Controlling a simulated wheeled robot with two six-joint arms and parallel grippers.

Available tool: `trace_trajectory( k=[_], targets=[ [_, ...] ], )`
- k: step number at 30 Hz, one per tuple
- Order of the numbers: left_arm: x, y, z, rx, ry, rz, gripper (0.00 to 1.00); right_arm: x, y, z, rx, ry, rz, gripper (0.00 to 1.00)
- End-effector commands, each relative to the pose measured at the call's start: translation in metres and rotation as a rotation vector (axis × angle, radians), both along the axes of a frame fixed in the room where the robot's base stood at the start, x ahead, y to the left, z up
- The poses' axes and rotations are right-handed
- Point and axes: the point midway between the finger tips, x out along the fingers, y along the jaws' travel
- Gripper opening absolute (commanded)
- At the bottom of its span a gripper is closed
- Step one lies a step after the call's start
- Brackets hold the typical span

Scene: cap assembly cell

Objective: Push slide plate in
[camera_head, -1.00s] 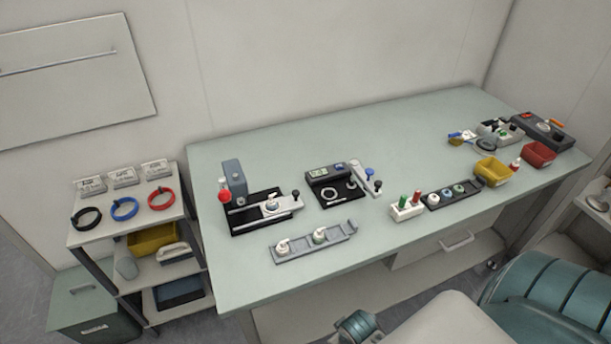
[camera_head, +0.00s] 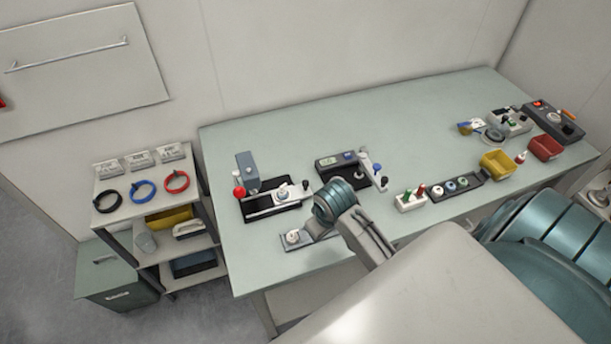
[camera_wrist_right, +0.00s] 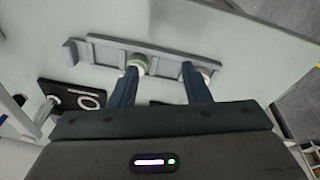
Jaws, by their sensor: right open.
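In the head view, a press fixture with a black base (camera_head: 262,213) stands at the table's left; it has a grey upright block (camera_head: 247,166) and a red ball knob (camera_head: 239,192). A light slide plate (camera_head: 280,206) sits on this base and reaches out to the right, with a white part and a dark knob near its right end. My right arm reaches over the table in front of it and hides my right gripper there. In the right wrist view my right gripper (camera_wrist_right: 162,82) is open, its two fingers apart, over the grey tray (camera_wrist_right: 104,54). My left gripper is out of view.
The tray, holding white caps, is partly hidden by my right arm in the head view. A black fixture with a small display (camera_head: 327,163) stands to the right of the press. Yellow (camera_head: 497,164) and red (camera_head: 545,147) bins stand farther right. The left front corner of the table is clear.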

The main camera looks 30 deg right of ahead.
Motion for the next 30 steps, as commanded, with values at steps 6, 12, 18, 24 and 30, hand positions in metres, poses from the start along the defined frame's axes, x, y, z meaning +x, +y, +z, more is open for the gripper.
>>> trace_trajectory(
  k=[6,12,18,24,30],
  targets=[
    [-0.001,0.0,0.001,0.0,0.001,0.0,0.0,0.088,-0.027,0.019,0.014,0.07,-0.03,0.43],
    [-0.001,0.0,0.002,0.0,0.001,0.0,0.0,0.154,-0.052,0.055,0.043,0.138,-0.065,0.43],
    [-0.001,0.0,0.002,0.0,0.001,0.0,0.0,0.183,-0.065,0.08,0.066,0.173,-0.084,0.43],
    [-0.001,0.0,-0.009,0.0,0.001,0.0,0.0,0.188,-0.067,0.074,0.072,0.182,-0.088,0.43],
    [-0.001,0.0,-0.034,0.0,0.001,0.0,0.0,0.188,-0.067,0.048,0.071,0.18,-0.087,0.43]
  ],
)
